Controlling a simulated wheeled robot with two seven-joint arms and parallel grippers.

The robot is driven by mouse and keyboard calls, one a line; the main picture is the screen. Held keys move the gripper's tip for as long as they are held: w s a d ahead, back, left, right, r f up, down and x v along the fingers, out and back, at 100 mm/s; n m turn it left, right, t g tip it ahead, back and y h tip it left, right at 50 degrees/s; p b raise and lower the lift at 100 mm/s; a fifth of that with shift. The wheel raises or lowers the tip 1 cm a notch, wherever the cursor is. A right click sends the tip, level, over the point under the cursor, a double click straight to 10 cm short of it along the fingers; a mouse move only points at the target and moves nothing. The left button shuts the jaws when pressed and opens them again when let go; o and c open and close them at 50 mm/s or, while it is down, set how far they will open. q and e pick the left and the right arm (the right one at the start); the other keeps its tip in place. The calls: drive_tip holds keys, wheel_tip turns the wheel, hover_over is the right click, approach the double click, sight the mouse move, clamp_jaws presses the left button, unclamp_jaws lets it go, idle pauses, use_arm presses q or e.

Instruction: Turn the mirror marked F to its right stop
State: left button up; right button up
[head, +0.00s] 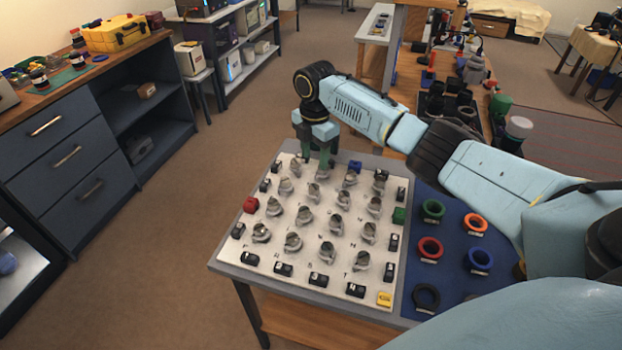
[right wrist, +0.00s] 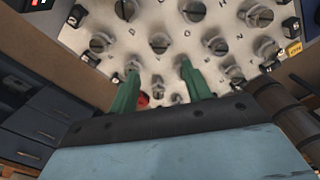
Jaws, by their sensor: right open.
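A white board (head: 233,235) on a table carries rows of small round mirrors on mounts, with printed letters too small to read surely, so I cannot tell which mirror is marked F. My right gripper (head: 319,164) is at the far edge of the board, pointing down, its green fingers open. A mirror (head: 322,175) stands at the fingertips; whether they touch it I cannot tell. In the right wrist view, the two green fingers of the right gripper (right wrist: 158,84) are apart, with the board and its mirrors beyond them. My left gripper is in neither view.
Black blocks line the board's edges, with a red block (head: 250,204), a green block (head: 399,215), a blue block (head: 355,166) and a yellow block (head: 384,299). Coloured rings, such as a green ring (head: 433,209), lie on a blue mat (head: 455,273) to the right. My right arm passes above it.

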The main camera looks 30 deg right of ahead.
hover_over(314, 186)
wheel_tip(314, 186, down, 4)
drive_tip(key=shift+s+f, duration=0.15)
drive_tip(key=shift+f, duration=0.05)
wheel_tip(314, 186, down, 6)
drive_tip(key=shift+r+b, duration=0.1)
drive_tip(key=shift+b, duration=0.65)
drive_tip(key=shift+c, duration=1.2)
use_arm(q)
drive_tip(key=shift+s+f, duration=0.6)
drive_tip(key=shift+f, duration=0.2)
use_arm(e)
drive_tip(key=c, duration=0.8)
